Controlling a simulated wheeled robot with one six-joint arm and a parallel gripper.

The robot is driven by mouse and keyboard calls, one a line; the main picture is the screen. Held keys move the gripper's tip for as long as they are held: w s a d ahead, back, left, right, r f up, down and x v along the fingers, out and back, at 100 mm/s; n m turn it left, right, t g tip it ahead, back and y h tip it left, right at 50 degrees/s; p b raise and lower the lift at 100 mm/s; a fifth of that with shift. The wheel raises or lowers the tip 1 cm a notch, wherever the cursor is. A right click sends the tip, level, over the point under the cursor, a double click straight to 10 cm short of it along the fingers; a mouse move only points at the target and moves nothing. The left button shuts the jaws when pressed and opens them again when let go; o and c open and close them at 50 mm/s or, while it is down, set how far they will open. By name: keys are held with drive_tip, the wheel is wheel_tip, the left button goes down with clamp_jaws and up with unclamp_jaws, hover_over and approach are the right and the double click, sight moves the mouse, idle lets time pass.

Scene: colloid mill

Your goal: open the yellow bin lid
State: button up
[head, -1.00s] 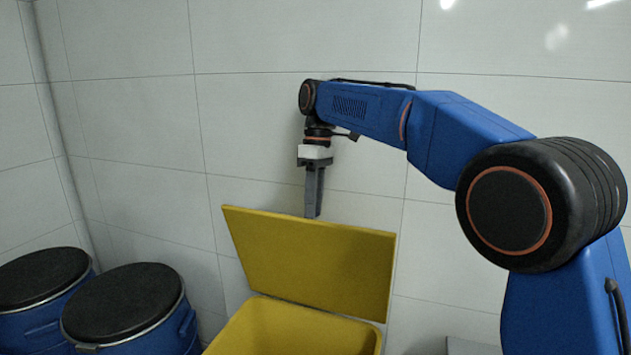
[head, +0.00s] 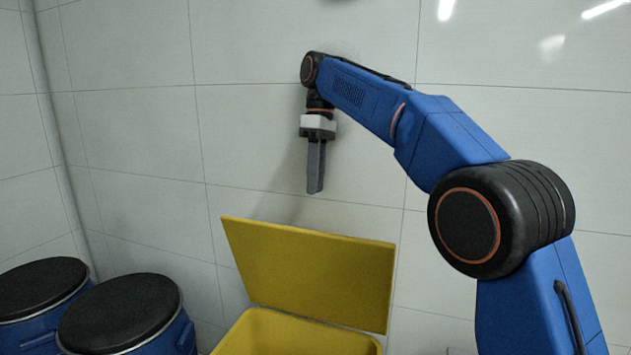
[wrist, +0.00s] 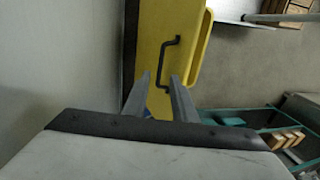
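The yellow lid (head: 310,270) stands raised and tilted above the yellow bin (head: 300,332), whose open inside shows below it. In the wrist view a black handle (wrist: 163,62) sits on the yellow surface (wrist: 150,30), beyond my fingertips. My gripper (head: 315,190) points down above the lid's top edge, close to the tiled wall, and is clear of the lid in the head view. The wrist view shows my gripper (wrist: 161,80) with its two fingers apart and nothing between them. The bin's lower part is out of frame.
Two blue drums with black lids, the nearer drum (head: 125,315) and the farther drum (head: 40,290), stand left of the bin. The tiled wall (head: 250,130) is close behind. The wrist view shows a teal rack (wrist: 240,118) with boxes at lower right.

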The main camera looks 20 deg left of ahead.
drive_tip(key=shift+s, duration=0.1)
clamp_jaws()
drive_tip(key=s+n+t, duration=0.2)
drive_tip(key=s+n, duration=0.1)
drive_tip(key=n, duration=0.3)
drive_tip(key=s+n+t, duration=0.2)
drive_tip(key=s+n, duration=0.1)
drive_tip(key=n, duration=0.3)
drive_tip(key=s+n+t, duration=0.2)
drive_tip(key=s+n, duration=0.1)
drive_tip(key=n, duration=0.3)
drive_tip(key=shift+d+f, duration=0.15)
drive_tip(key=shift+f, duration=0.2)
drive_tip(key=x, duration=1)
drive_tip(key=shift+d, duration=0.2)
